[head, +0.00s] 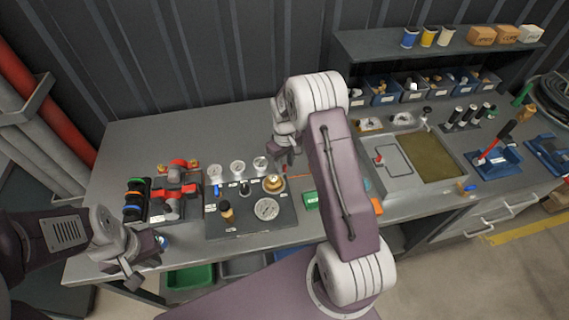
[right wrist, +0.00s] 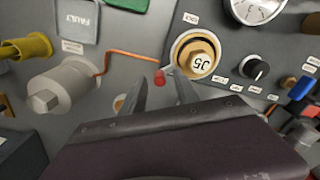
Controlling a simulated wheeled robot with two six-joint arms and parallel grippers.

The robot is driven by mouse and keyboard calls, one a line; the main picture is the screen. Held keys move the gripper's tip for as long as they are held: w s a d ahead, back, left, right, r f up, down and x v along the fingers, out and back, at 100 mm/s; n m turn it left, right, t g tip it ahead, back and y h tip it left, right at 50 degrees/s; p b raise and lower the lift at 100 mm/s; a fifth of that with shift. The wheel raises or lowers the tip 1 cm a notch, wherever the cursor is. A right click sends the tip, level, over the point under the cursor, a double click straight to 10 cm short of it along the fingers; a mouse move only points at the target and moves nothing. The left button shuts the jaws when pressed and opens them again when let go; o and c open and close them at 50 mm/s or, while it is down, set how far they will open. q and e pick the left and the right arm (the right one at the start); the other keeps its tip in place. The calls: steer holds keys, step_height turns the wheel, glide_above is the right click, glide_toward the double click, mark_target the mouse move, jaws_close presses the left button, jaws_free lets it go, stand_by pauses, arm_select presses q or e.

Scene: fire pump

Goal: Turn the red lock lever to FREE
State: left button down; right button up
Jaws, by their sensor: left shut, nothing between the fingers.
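The rest of the lever is hidden or too small to tell. My right gripper (right wrist: 160,84) is open, its two fingers either side of the red knob; I cannot tell whether they touch it. In the head view my right gripper (head: 285,165) is above the panel's back right, near the brass fitting (head: 273,183). My left gripper (head: 132,284) is shut and empty at the bench's front left.
The dark panel (head: 236,232) carries gauges, knobs and labels. A thin copper tube (right wrist: 130,54) runs left of the brass fitting to a grey hex-ended cylinder (right wrist: 62,88). Red valve handles (head: 174,191) stand left of the panel. The bench's back left is clear.

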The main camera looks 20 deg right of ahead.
mark_target(284, 166)
step_height(284, 166, up, 9)
steer(key=b, duration=0.1)
stand_by(0.3)
steer(key=s+a+r, duration=0.5)
steer(key=s+a, duration=0.1)
steer(key=s, duration=0.2)
steer(key=s+a+f+m, duration=0.1)
steer(key=s+f, duration=0.2)
steer(key=s, duration=0.2)
steer(key=s+f+m+t, duration=0.1)
steer(key=s+f+m, duration=0.1)
steer(key=s, duration=0.3)
steer(key=shift+s+a+f, duration=0.35)
steer(key=shift+s+f, duration=0.05)
